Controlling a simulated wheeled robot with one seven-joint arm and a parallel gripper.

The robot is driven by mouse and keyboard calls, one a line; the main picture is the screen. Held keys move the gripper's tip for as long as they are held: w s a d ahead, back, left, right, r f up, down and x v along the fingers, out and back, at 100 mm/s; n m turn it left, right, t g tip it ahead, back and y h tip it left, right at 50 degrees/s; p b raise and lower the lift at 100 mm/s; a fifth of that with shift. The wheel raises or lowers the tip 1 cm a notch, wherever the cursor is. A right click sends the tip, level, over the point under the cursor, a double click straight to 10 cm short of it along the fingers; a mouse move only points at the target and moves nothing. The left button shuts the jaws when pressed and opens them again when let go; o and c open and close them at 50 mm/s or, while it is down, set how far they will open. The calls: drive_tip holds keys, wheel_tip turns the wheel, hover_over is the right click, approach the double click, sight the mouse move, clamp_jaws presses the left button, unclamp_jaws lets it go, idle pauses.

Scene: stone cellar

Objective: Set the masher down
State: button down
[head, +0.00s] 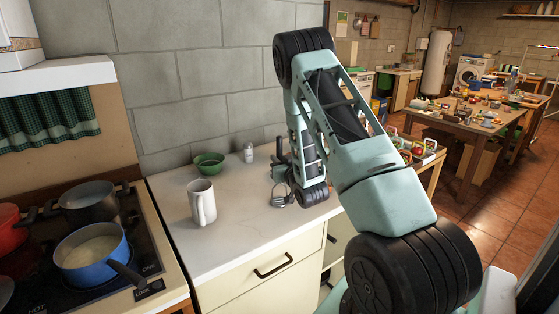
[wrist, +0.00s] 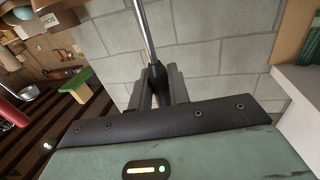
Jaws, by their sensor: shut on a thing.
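The masher (head: 279,196) has a wire head that shows in the head view just left of the end of my arm, low over the pale counter (head: 235,227). I cannot tell whether it touches the counter. My gripper (head: 281,172) is shut on the masher, partly hidden by my arm. In the wrist view my gripper's two fingers (wrist: 160,86) close around the masher's dark handle, and its metal shaft (wrist: 144,30) runs up out of the picture, slightly tilted. The masher's head is out of the wrist view.
A white mug (head: 202,203), a green bowl (head: 209,164) and a small shaker (head: 249,153) stand on the counter. The stove at left holds a blue pot (head: 90,256) and other pots. Bare counter lies between mug and masher. A block wall rises behind.

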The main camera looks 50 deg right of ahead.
drive_tip(key=c, duration=1.3)
unclamp_jaws()
drive_tip(key=shift+f, duration=0.1)
drive_tip(key=shift+r, duration=0.2)
drive_tip(key=shift+s+a+f, duration=0.15)
drive_tip(key=shift+s, duration=0.2)
drive_tip(key=shift+p+v, duration=1.4)
drive_tip(key=shift+v, duration=4.25)
